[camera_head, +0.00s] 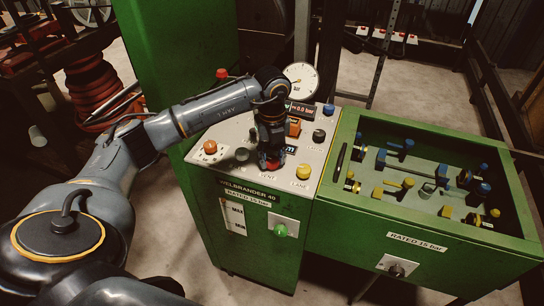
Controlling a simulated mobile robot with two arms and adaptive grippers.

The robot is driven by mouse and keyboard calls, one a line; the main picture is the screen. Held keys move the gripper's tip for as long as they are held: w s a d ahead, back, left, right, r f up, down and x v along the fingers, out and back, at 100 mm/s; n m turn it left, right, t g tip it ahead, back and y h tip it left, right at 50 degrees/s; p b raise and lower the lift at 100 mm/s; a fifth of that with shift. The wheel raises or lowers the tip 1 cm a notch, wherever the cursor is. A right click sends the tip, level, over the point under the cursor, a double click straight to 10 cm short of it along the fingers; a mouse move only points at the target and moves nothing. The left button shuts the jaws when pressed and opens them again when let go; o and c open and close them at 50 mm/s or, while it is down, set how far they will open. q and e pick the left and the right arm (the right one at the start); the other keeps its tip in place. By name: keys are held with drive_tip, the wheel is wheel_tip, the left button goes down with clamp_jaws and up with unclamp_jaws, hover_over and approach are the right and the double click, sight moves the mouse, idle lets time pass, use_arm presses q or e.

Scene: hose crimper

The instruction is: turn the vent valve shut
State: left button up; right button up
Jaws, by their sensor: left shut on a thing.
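The vent valve (267,166) is a small red handle on the sloped grey control panel (225,165), just above a label that seems to read VENT. My left gripper (270,156) points down onto it from above and is shut on it. The fingers and wrist hide most of the handle, so its turn angle cannot be read. A digital display (303,109) behind the gripper seems to show 0.0 bar. A round white dial gauge (300,80) stands at the panel's back. My right gripper is not in view.
Near the gripper are an orange-red button (210,147), a yellow knob (303,172), a dark knob (319,136) and a grey knob (242,154). A green open-topped bench (430,257) with several blue and yellow fittings stands at the right. A tall green cabinet (180,50) rises behind my left arm.

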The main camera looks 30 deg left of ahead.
sight(272, 159)
use_arm(q)
drive_tip(key=shift+r+n, duration=0.1)
drive_tip(key=shift+n, duration=0.5)
drive_tip(key=shift+w, duration=0.1)
drive_tip(key=o, duration=1.2)
drive_tip(key=shift+c, duration=0.2)
wheel_tip(272, 159, up, 12)
